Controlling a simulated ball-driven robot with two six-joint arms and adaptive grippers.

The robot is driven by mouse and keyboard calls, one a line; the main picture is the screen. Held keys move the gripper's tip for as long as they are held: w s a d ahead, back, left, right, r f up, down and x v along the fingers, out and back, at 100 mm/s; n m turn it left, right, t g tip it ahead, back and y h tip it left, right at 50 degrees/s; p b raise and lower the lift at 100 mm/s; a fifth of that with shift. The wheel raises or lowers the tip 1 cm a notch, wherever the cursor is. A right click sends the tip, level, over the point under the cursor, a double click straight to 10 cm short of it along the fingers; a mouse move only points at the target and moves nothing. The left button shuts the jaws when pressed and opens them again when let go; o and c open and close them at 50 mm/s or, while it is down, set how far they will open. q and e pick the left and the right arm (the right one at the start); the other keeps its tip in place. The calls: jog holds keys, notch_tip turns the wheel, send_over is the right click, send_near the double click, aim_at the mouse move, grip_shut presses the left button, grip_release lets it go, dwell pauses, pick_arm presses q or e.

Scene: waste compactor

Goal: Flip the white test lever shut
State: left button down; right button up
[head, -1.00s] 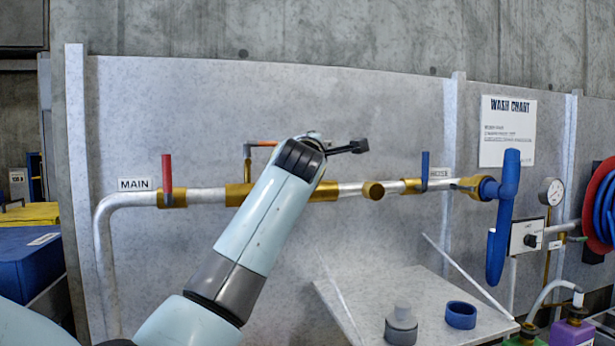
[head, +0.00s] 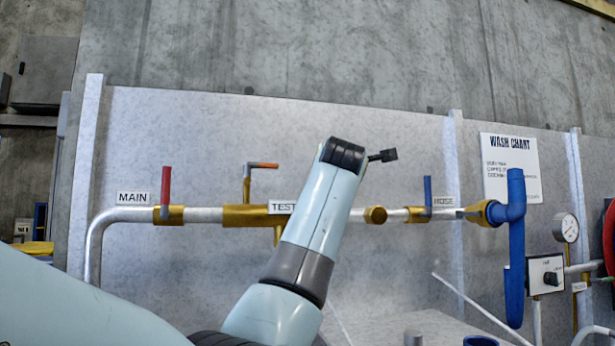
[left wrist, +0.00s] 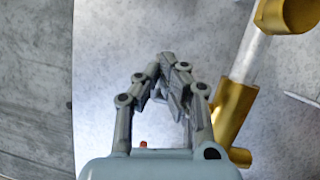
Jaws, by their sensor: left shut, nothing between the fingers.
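No white test lever can be made out. The TEST label (head: 283,207) is partly covered by my left arm. Beside it, a brass valve body (head: 240,215) carries an upright stem with an orange handle (head: 263,165) pointing right, and a brass stub (head: 278,235) hangs below. My right gripper is not seen.
A silver pipe (head: 205,215) runs along the grey panel, with a red MAIN lever (head: 166,185) and a blue HOSE lever (head: 427,190), both upright. A blue nozzle (head: 515,250) hangs at the right near a gauge (head: 566,228). A shelf (head: 455,325) sits below.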

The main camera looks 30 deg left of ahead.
pick_arm(q)
jog(key=shift+w+b, duration=0.65)
jog(key=shift+w, duration=0.3)
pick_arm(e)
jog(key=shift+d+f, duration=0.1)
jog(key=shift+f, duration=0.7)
pick_arm(q)
jog(key=shift+w, duration=0.15)
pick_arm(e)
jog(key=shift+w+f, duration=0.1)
pick_arm(q)
jog(key=shift+w, duration=0.15)
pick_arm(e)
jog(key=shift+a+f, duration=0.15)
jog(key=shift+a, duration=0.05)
